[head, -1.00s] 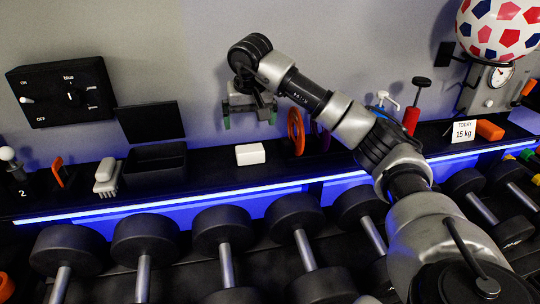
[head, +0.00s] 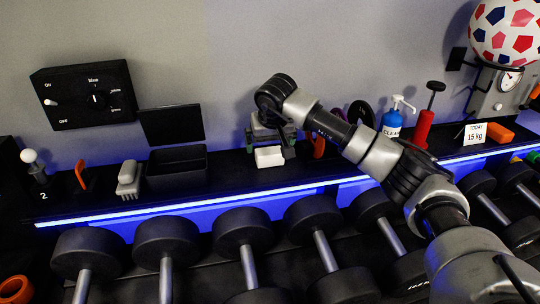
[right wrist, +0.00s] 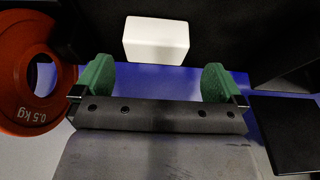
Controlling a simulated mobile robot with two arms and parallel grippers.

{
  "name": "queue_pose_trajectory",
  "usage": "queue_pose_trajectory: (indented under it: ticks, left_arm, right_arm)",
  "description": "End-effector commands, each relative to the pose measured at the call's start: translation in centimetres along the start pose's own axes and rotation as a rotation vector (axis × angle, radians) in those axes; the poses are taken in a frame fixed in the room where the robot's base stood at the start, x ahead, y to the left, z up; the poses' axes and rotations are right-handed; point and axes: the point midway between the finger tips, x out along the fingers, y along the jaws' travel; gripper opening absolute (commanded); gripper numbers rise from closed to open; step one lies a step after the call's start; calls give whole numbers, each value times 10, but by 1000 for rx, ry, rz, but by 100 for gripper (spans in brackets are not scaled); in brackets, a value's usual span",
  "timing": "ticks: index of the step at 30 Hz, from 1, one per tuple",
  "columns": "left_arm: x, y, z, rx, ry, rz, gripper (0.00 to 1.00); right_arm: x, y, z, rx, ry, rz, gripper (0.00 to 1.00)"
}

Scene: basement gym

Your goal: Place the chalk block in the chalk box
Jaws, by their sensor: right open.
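The white chalk block (head: 268,156) lies on the black shelf, just below and in front of my right gripper (head: 270,138). In the right wrist view the chalk block (right wrist: 156,40) lies ahead of the green fingertips, between their lines and not gripped. My right gripper (right wrist: 157,82) is open and empty. The black chalk box (head: 178,182), with its lid (head: 172,124) raised behind it, stands on the shelf left of the block. My left gripper is not in view.
A grey brush (head: 127,180) stands left of the box. A red-orange 0.5 kg plate (right wrist: 38,103) stands close beside my right gripper. A blue spray bottle (head: 392,122) and a red pump (head: 423,128) are farther right. Several dumbbells (head: 245,228) sit below the shelf edge.

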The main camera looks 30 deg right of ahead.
Motion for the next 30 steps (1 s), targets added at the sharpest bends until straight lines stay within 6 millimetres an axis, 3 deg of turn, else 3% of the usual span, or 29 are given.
queue_pose_trajectory:
  ticks: [9,18,27,30]
  left_arm:
    - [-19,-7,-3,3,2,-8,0]
    - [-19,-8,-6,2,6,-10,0]
    - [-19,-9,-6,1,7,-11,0]
    - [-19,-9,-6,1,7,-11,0]
  right_arm:
    - [43,5,1,0,-3,1,100]
    - [48,5,2,0,-1,1,100]
    - [48,5,1,0,-1,1,54]
    - [48,5,2,0,-1,1,52]
